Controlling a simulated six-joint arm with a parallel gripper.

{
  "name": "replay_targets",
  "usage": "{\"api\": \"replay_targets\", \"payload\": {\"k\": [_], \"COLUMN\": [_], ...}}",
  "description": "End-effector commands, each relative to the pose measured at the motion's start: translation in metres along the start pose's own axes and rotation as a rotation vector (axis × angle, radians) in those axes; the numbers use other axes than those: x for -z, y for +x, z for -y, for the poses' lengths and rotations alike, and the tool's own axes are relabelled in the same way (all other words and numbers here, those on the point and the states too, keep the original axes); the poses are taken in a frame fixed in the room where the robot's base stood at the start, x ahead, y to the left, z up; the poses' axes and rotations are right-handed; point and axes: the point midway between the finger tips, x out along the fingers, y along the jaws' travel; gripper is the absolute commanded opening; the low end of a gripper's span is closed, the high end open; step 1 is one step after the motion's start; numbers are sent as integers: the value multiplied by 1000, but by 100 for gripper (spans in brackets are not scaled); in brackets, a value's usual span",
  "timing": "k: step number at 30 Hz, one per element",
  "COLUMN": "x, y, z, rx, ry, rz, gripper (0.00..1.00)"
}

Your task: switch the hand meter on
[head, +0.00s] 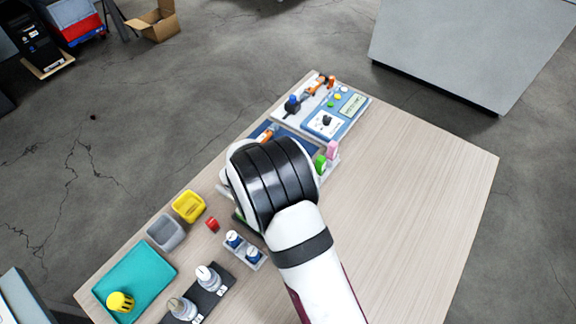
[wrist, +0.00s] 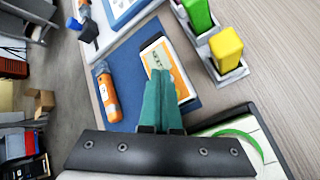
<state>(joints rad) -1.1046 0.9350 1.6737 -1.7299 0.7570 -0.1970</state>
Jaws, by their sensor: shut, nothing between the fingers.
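The hand meter (wrist: 182,72), an orange-faced device in a pale case with a small display, lies on a blue mat (wrist: 205,103) in the wrist view. My gripper (wrist: 160,78) has its teal fingers together and empty. Its fingertips are over the meter and overlap the lower part of the display and the face below it. I cannot tell whether they touch it. The fingers hide part of the face, and I cannot make out a switch or its position. In the head view my arm covers the meter and the gripper.
An orange and grey tool (wrist: 107,92) lies left of the meter. A yellow block (wrist: 227,48) and a green block (wrist: 196,14) stand in holders at right. A panel with a knob (head: 325,122) is at the table's far end. The table's right side is clear.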

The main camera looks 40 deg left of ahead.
Motion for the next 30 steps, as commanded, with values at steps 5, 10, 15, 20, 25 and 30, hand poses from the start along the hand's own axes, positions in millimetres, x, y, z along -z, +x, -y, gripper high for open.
{"api": "replay_targets", "payload": {"k": [5,10,15,20,25,30], "x": [0,-4,-8,-8,-12,-21], "y": [-1,-6,-12,-12,-16,-29], "z": [0,-4,-8,-8,-12,-21], "rx": [0,1,0,1,0,-2], "ry": [0,2,1,0,1,1], "rz": [0,0,0,0,0,0], "gripper": [0,0,0,0,0,0]}}
